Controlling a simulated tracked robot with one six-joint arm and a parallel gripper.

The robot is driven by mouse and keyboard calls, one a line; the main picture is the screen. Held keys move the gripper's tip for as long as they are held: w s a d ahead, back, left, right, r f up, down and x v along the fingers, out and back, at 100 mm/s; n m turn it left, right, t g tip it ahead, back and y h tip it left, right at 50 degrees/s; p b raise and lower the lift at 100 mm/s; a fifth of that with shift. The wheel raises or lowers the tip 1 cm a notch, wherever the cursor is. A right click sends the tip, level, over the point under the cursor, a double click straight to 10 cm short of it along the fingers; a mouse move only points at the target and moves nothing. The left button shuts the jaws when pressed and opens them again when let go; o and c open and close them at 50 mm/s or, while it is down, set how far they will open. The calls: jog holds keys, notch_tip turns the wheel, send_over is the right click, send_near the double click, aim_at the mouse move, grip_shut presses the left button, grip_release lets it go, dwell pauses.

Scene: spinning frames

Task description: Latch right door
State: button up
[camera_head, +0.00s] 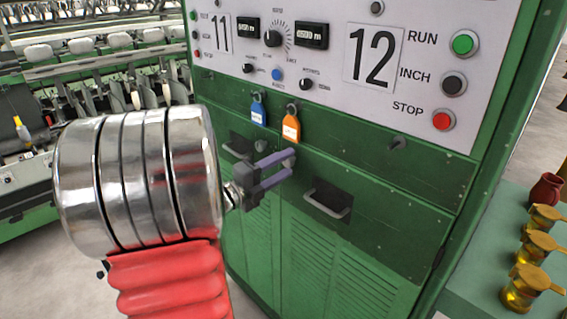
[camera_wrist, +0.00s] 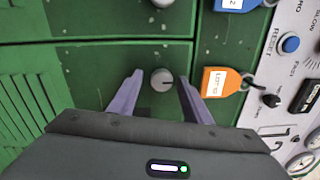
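The right door (camera_head: 340,260) is a green louvred panel with a recessed pull handle (camera_head: 327,200). Its front looks flush with the cabinet. A round grey latch knob (camera_wrist: 162,79) with a pale line across its face sits near the door's upper left corner. My gripper (camera_head: 291,163) is open, with its two purple fingers pointing at the cabinet. In the wrist view my gripper (camera_wrist: 158,85) has the knob between its fingertips, with a gap on both sides. Whether the fingers touch it cannot be told. In the head view the fingers largely cover the knob.
An orange tag (camera_head: 291,128) and a blue tag (camera_head: 258,112) hang just above my gripper. A second knob (camera_wrist: 162,3) lies beyond the seam. The control panel (camera_head: 340,20) is above. A counter with brass-coloured jars (camera_head: 525,285) stands at the right.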

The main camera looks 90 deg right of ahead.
jog(key=shift+w+a, duration=0.1)
jog(key=v, duration=1.3)
jog(key=shift+w+a, duration=0.2)
jog(key=shift+a, duration=0.05)
dwell(0.8)
